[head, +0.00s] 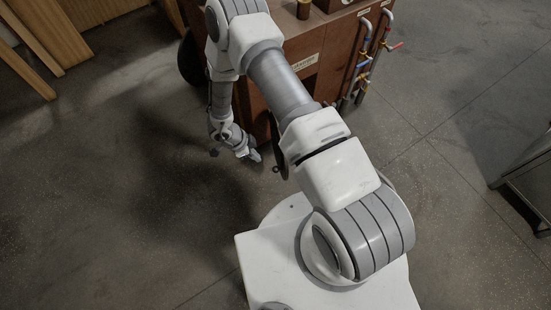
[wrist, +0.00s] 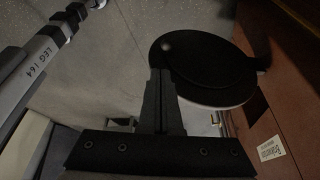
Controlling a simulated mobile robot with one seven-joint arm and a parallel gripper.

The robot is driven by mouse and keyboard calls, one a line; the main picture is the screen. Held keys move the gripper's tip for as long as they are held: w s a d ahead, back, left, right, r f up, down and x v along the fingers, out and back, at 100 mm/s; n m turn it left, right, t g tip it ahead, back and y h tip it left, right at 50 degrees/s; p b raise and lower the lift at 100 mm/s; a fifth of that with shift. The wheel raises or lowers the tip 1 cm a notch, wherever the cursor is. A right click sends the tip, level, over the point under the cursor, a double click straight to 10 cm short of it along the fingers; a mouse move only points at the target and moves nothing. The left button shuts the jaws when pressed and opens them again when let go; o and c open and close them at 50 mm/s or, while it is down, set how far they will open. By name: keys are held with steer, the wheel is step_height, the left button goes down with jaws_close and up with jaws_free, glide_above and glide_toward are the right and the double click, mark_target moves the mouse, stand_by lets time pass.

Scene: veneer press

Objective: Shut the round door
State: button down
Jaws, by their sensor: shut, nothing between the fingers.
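The round door is a black disc (wrist: 205,70) in the wrist view, with a small knob near its left edge. It is joined at its right side to the brown cabinet (wrist: 280,90) and stands swung out from it. In the head view the door shows as a thin dark edge (head: 281,150) in front of the cabinet, partly hidden by my arm. My gripper (head: 255,156) is shut and empty, low and just left of the door. In the wrist view its fingertips (wrist: 160,74) overlap the disc's left lower edge; I cannot tell whether they touch.
Pipes with coloured valve handles (head: 370,55) run down the cabinet's right side. A small can (head: 304,9) stands on top. Wooden boards (head: 30,45) lean at upper left. A grey metal frame (head: 527,180) stands at right. The floor left of my gripper is clear.

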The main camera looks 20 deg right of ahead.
steer(key=d+f+b, duration=0.3)
steer(key=d+f, duration=0.4)
steer(key=f, duration=0.2)
steer(key=shift+s+d+f+b, duration=0.2)
steer(key=shift+s+d+b, duration=0.1)
steer(key=shift+s+d, duration=0.1)
steer(key=shift+w+d, duration=0.1)
steer(key=shift+d, duration=0.05)
